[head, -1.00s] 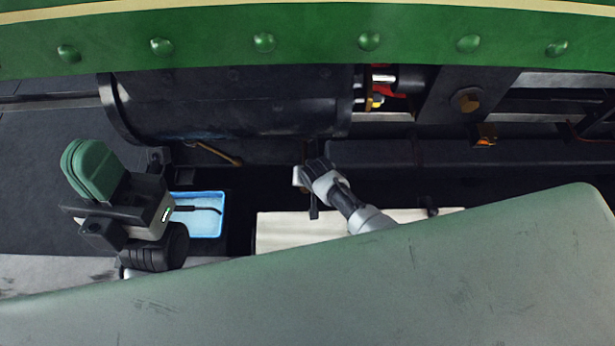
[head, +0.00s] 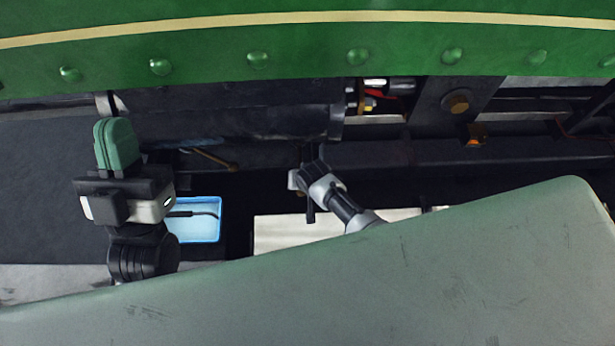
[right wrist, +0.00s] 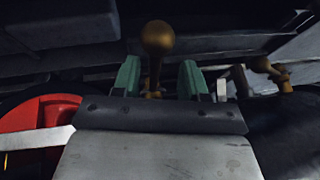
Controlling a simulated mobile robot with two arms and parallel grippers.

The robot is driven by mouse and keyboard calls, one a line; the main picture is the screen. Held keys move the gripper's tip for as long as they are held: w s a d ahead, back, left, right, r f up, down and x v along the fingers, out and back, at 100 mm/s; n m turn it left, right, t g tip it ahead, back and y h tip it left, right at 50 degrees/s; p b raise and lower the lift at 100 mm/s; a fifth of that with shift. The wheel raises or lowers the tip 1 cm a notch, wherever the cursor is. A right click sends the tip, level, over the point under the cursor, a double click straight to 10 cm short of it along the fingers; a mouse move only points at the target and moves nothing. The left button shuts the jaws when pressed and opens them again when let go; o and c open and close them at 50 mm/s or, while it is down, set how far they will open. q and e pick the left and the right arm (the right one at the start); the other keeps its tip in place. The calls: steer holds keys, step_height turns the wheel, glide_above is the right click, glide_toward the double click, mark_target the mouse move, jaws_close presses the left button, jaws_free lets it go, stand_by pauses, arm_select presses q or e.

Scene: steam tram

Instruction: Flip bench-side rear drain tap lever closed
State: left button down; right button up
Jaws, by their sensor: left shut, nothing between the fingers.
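In the right wrist view a brass lever with a round knob (right wrist: 157,38) stands upright between the two green fingers of my right gripper (right wrist: 160,78). The fingers are apart, with gaps on both sides of the lever stem. In the head view my right arm reaches under the dark cylinder (head: 235,115); its fingers and that lever are hard to make out there. Another brass lever (head: 215,160) slants below the cylinder, to the left. My left gripper (head: 117,143) is shut and empty, pointing up left of that lever.
A blue tray (head: 219,220) with a dark tool lies below the cylinder. A pale sheet (head: 280,232) lies beside it. The grey-green bench (head: 400,270) fills the front. A second brass fitting (right wrist: 268,68) and a red part (right wrist: 45,115) show in the right wrist view.

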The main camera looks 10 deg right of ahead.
steer(key=p+v, duration=0.2)
steer(key=v, duration=0.2)
steer(key=shift+p, duration=0.3)
arm_select(q)
steer(key=w+a+f+g+y+p, duration=0.1)
steer(key=f+g+y, duration=0.4)
steer(key=f+g, duration=0.8)
steer(key=shift+w+a+f+g+p, duration=0.4)
steer(key=shift+w+f+p, duration=0.25)
steer(key=shift+w, duration=0.35)
arm_select(e)
steer(key=shift+v, duration=2.05)
arm_select(q)
steer(key=shift+r, duration=0.1)
arm_select(e)
steer(key=shift+s+f, duration=0.1)
